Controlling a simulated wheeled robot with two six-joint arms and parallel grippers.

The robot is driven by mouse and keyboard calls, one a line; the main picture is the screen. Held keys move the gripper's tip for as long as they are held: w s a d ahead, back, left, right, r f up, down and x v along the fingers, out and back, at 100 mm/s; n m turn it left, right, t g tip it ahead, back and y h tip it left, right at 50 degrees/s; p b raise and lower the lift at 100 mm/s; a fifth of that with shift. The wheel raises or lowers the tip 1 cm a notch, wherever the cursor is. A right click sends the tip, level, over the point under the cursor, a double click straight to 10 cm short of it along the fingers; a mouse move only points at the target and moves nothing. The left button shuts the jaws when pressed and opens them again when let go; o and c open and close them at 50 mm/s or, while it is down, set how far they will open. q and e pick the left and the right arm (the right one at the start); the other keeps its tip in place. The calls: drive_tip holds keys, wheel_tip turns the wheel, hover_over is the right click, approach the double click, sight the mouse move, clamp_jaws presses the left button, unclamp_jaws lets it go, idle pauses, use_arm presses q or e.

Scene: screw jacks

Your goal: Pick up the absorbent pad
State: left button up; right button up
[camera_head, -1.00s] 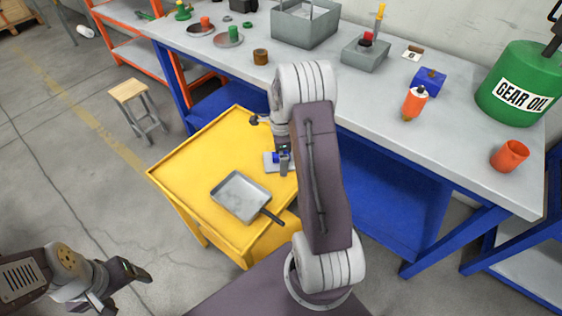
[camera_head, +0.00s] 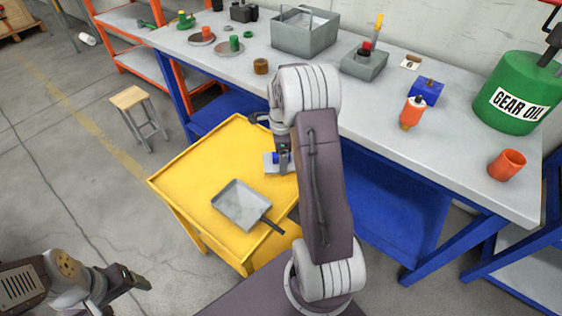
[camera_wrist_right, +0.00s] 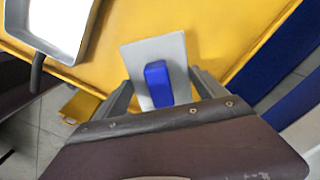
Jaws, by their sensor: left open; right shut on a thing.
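The absorbent pad (camera_wrist_right: 148,55) looks like a flat light-grey square with a blue block-shaped grip (camera_wrist_right: 155,82) on top. In the head view the pad (camera_head: 269,164) shows at the right side of the yellow cart top, partly hidden by my right arm. My right gripper (camera_wrist_right: 163,88) is shut on the pad's blue grip, a finger on each side of it. In the head view it (camera_head: 283,155) points down at the pad. Whether the pad is clear of the cart top I cannot tell. My left gripper (camera_head: 122,284) is open and empty over the floor at lower left.
The yellow cart (camera_head: 190,165) carries a grey pan (camera_head: 241,205) left of the pad. A grey workbench (camera_head: 370,110) behind holds a metal bin (camera_head: 304,38), screw jack parts, a gear oil can (camera_head: 515,98) and an orange cup (camera_head: 507,164). A stool (camera_head: 128,98) stands left.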

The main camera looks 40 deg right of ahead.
drive_tip(key=s+d+r+p, duration=0.1)
drive_tip(key=s+d+r, duration=0.2)
drive_tip(key=s+r, duration=0.3)
drive_tip(key=s, duration=0.5)
drive_tip(key=shift+d+r, duration=0.4)
